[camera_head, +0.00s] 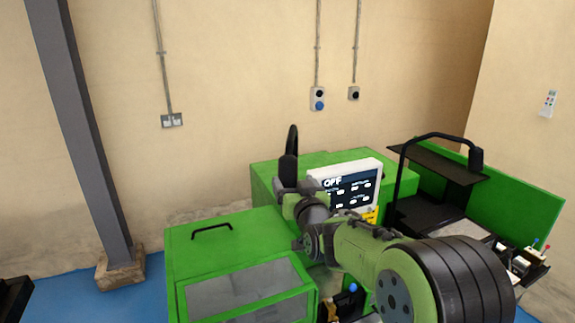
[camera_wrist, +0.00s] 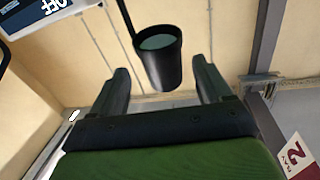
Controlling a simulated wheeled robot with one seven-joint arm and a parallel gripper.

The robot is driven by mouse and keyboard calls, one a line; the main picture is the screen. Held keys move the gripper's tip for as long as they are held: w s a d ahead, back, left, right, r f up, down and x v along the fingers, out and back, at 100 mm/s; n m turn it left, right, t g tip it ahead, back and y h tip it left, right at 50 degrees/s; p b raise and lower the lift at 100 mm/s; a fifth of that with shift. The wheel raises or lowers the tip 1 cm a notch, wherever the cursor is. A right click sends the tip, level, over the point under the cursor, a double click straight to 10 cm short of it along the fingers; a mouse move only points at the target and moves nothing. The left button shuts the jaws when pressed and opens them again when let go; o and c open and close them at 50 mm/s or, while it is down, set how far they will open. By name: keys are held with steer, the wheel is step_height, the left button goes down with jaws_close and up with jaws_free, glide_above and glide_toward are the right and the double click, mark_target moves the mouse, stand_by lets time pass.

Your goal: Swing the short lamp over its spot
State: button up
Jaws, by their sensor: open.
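The short lamp is a black gooseneck with a cup-shaped black head (camera_head: 288,168), standing over the green machine in the head view. In the wrist view its round head (camera_wrist: 160,66) hangs on a thin black stem, with its pale green lens facing the camera. My gripper (camera_head: 293,190) is open and just below the lamp head in the head view. In the wrist view its two dark fingers (camera_wrist: 162,82) stand apart on either side of the head, with visible gaps. The lamp's base and its spot are hidden or cannot be made out.
A white control panel (camera_head: 347,188) reading OFF stands right beside my gripper. A second, taller black lamp (camera_head: 437,138) arches over the machine's right side. The green cabinet (camera_head: 225,240) with a handle and window is at front left. A grey column (camera_head: 82,130) stands left.

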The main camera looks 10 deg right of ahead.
mark_target(286, 171)
steer(key=w, duration=0.2)
steer(key=w+p, duration=0.1)
steer(key=w, duration=0.1)
steer(key=w+p, duration=0.1)
steer(key=w, duration=0.1)
steer(key=shift+w+a+r, duration=0.2)
steer(key=shift+w+a, duration=0.1)
steer(key=shift+w, duration=0.05)
steer(key=shift+w+f, duration=0.1)
steer(key=shift+w, duration=0.2)
steer(key=shift+d, duration=0.1)
steer(key=shift+s, duration=0.1)
steer(key=shift+c, duration=0.3)
